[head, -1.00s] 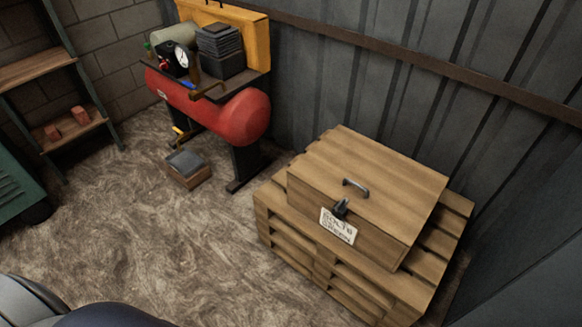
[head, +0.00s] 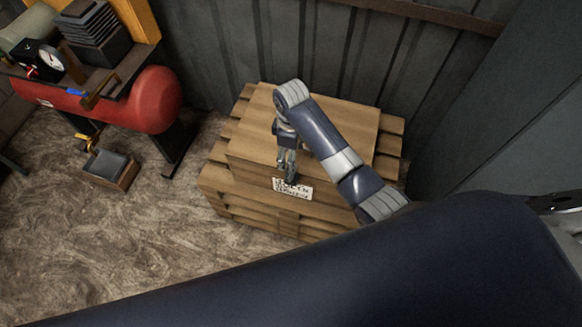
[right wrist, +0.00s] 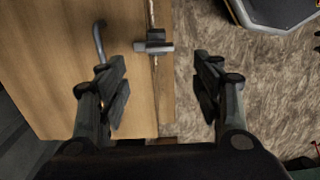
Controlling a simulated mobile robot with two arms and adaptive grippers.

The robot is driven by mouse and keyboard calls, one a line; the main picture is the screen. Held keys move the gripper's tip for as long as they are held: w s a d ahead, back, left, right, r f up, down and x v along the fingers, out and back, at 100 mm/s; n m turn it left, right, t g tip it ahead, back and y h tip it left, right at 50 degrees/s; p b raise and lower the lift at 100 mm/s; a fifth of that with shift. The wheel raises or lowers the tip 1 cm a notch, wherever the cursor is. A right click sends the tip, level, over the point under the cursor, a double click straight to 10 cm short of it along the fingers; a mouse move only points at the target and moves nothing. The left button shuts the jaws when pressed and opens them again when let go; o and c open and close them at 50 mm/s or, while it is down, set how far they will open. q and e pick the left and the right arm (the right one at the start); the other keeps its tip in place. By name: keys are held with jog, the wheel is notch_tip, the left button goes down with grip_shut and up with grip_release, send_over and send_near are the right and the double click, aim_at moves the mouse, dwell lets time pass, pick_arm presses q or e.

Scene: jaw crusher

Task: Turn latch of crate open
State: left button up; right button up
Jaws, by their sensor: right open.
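The wooden crate (head: 250,148) has a flat lid and a white paper label (head: 292,189) on its front. My right gripper (head: 287,168) hangs down over the crate's front edge, just above the label, and hides the handle and most of the latch in the head view. In the right wrist view the dark latch (right wrist: 154,43) sits at the crate's (right wrist: 60,65) edge, ahead of the gap between the fingers. The right gripper (right wrist: 162,88) is open, with nothing between its fingertips. The metal handle (right wrist: 99,42) is left of the latch. My left gripper is not in view.
The crate stands on slatted wood (head: 245,213) against a dark corrugated wall (head: 230,50). A red tank (head: 150,98) stands to the left, with a small box (head: 110,168) on the floor before it. Floor between them is free.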

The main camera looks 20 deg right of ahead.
notch_tip(320, 180, down, 3)
jog(key=shift+f, duration=0.2)
notch_tip(320, 180, down, 6)
jog(key=shift+r+b, duration=0.15)
jog(key=shift+b, duration=0.25)
jog(key=shift+f, duration=0.7)
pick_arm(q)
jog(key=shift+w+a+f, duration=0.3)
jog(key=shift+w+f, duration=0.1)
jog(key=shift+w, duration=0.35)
pick_arm(e)
jog(key=shift+c, duration=0.2)
jog(key=c, duration=1)
